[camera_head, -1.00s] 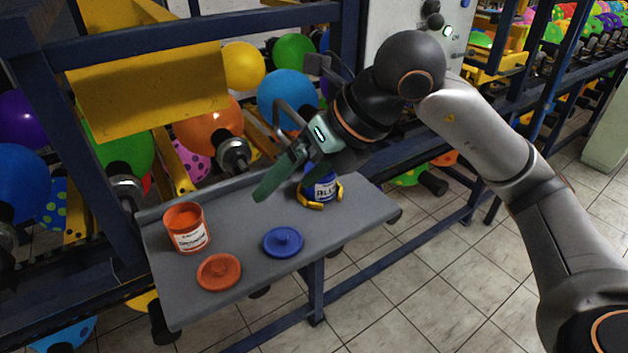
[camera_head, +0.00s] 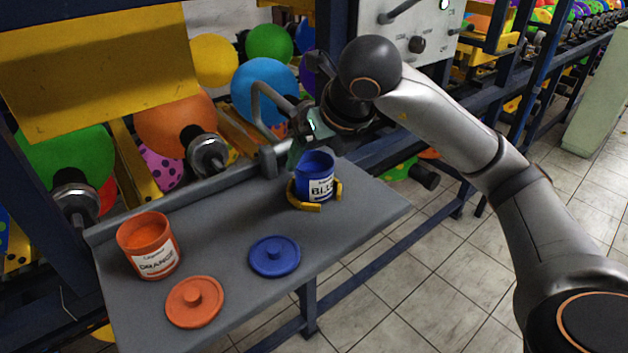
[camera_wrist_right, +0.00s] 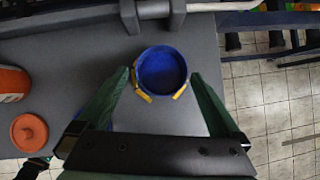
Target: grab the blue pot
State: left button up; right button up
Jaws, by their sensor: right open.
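The blue pot (camera_head: 316,178) stands upright and open-topped on the grey table, inside a yellow holder (camera_head: 305,206). It also shows from above in the right wrist view (camera_wrist_right: 161,71). My right gripper (camera_head: 300,150) is just behind and left of the pot in the head view, partly hidden by the pot. In the right wrist view its green fingers (camera_wrist_right: 160,80) are spread, one on each side of the pot, with the pot near the tips. I cannot tell whether they touch it. My left gripper is not clearly in view.
An orange pot (camera_head: 149,246), an orange lid (camera_head: 195,301) and a blue lid (camera_head: 274,256) are on the grey table (camera_head: 235,225). A raised edge runs along the table's back, with balloons on the machine behind. The front right of the table is clear.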

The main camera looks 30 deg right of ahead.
aim_at(314, 168)
jog(key=x, duration=0.5)
jog(key=shift+s+d+f, duration=0.1)
jog(key=shift+s+f, duration=0.2)
jog(key=shift+f, duration=0.05)
jog(key=shift+r, duration=0.1)
jog(key=c, duration=1.3)
jog(key=shift+r, duration=0.1)
